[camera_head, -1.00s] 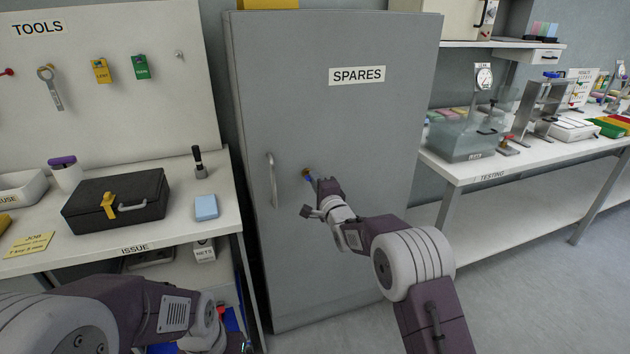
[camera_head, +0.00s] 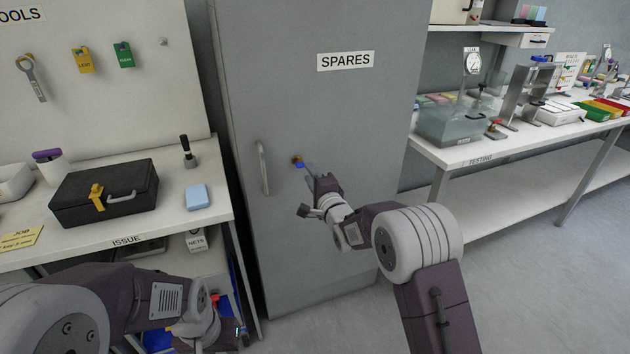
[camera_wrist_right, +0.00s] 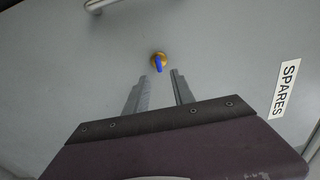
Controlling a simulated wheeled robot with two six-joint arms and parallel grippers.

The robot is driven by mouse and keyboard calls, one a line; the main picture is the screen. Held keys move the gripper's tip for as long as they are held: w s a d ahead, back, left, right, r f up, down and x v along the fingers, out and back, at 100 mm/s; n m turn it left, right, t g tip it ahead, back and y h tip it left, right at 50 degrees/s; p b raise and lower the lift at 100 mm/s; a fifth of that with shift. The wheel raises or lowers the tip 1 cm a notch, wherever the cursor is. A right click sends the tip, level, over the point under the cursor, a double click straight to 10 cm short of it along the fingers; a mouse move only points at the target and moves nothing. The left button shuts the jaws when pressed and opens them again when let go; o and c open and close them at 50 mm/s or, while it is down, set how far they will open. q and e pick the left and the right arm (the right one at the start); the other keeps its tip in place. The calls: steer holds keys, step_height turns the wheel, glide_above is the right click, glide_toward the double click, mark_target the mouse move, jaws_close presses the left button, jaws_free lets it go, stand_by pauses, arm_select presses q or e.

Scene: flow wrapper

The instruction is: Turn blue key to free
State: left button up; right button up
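The blue key (camera_head: 299,165) sits in a brass lock (camera_head: 296,158) on the grey SPARES cabinet door (camera_head: 330,110), right of the door handle. In the right wrist view the blue key (camera_wrist_right: 158,66) stands out from the round brass lock, just beyond the fingertips and roughly between their lines. My right gripper (camera_head: 308,190) is open and empty, its fingers (camera_wrist_right: 159,76) apart and not touching the key. My left gripper (camera_head: 238,338) is low at the bottom of the head view, partly hidden; its fingers cannot be made out.
A vertical door handle (camera_head: 262,168) is left of the lock. The issue bench (camera_head: 215,205) with a black box (camera_head: 104,193) stands to the left. The testing bench (camera_head: 455,155) stands to the right. The floor in front of the cabinet is clear.

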steer(key=b+v, duration=0.1)
steer(key=v, duration=0.3)
steer(key=shift+s+d, duration=0.1)
steer(key=shift+s, duration=0.1)
